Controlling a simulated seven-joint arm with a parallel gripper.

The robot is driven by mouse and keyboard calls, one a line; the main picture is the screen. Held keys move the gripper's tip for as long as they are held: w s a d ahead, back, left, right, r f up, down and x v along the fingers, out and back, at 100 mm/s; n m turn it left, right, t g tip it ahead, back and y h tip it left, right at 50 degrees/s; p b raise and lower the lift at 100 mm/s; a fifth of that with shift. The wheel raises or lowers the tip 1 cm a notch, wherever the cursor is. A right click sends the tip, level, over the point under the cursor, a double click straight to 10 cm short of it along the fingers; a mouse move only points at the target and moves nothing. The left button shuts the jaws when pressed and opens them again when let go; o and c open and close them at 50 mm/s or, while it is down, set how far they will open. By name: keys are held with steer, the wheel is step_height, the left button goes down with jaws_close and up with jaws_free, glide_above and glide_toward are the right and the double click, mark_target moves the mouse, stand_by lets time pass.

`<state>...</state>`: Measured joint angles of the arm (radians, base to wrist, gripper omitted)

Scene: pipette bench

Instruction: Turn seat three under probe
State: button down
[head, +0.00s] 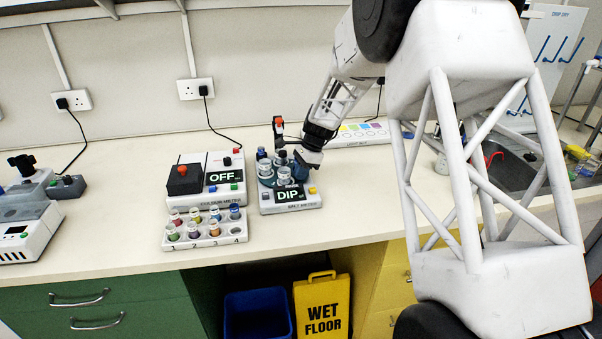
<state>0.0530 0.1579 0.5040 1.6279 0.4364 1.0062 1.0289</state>
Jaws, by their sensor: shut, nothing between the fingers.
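The salt meter (296,205) stands on the bench at centre, its small screen (288,195) reading DIP. On it is a round dark teal turntable (266,181) carrying several small cups, with a white cup (284,174) towards the front. Seat numbers are too small to read. The probe (278,124), a dark upright part with a red-orange top, rises at the turntable's back; its tip and the seat under it cannot be made out. My gripper (302,164) is shut and empty, low at the turntable's right side. I cannot tell whether it touches the turntable.
A second meter (207,177) reading OFF stands to the left, behind a numbered rack (204,231) of coloured vials. A strip with coloured patches (362,133) lies behind my gripper. A sink (515,168) is at right. The front bench between rack and left-hand machine (24,231) is clear.

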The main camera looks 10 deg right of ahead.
steer(key=shift+d, duration=0.1)
steer(key=shift+w+d, duration=0.15)
steer(key=shift+d, duration=0.6)
steer(key=d, duration=0.1)
steer(key=d+r, duration=0.1)
steer(key=shift+w+d, duration=0.35)
steer(key=shift+w, duration=0.05)
steer(key=v, duration=0.9)
steer(key=shift+s, duration=0.1)
